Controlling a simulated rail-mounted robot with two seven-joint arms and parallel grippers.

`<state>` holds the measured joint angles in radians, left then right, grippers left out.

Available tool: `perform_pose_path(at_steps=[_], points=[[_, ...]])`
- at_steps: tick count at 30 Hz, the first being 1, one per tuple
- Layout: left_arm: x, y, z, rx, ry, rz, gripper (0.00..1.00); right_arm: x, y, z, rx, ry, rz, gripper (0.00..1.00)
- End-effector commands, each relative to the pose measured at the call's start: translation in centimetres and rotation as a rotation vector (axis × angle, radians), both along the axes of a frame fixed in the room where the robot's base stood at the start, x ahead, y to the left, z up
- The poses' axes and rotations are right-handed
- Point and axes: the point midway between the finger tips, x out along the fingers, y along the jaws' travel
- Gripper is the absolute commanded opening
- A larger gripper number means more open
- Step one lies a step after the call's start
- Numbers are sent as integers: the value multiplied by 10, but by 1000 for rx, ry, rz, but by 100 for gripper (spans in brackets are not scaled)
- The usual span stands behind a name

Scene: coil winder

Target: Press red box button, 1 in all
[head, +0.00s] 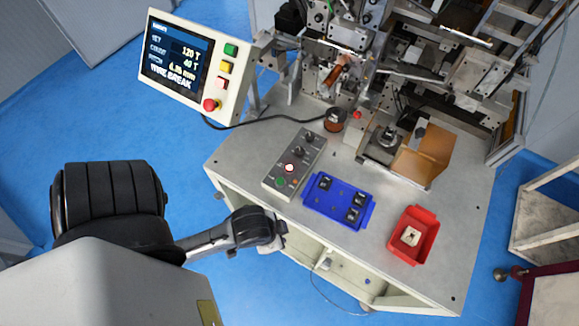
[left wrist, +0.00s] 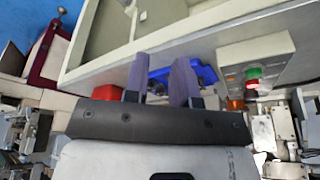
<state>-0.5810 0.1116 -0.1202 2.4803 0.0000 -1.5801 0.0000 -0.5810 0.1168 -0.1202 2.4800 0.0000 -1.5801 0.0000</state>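The grey button box (head: 295,163) lies on the machine table and carries a red button with a bright white centre (head: 290,167), a green button (head: 281,182), a small orange one (head: 293,181) and black knobs. In the left wrist view the box (left wrist: 270,52) is at the right, with its green button (left wrist: 253,72) and red button (left wrist: 252,85) showing. My left gripper (head: 281,235) is at the table's front edge, apart from the box and in front of it. In the left wrist view its two fingers (left wrist: 159,78) stand apart with nothing between them. My right gripper is not in view.
A blue tray (head: 326,206) with dark parts and a red bin (head: 402,251) sit right of the box. The winder mechanism stands behind. A display panel (head: 150,85) reading "WIRE BREAK", with buttons and a red knob (head: 211,105), is at upper left.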

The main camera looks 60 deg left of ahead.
Motion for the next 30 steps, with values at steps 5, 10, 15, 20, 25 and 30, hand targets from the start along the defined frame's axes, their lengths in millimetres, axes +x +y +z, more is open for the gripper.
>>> perform_pose_path(at_steps=[5, 10, 15, 20, 25, 30], points=[[0, 0, 0, 0, 0, 0, 7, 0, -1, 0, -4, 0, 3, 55], [0, 1, 0, 3, 0, -2, 0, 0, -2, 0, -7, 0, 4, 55], [0, 3, 0, 8, 0, -6, 0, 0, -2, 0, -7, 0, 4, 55], [0, 4, 0, 14, 0, -9, 0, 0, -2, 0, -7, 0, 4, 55], [0, 4, 0, 14, 0, -9, 0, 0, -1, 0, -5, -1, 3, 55], [0, 4, 0, 12, -1, -8, 0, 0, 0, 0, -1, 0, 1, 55]])
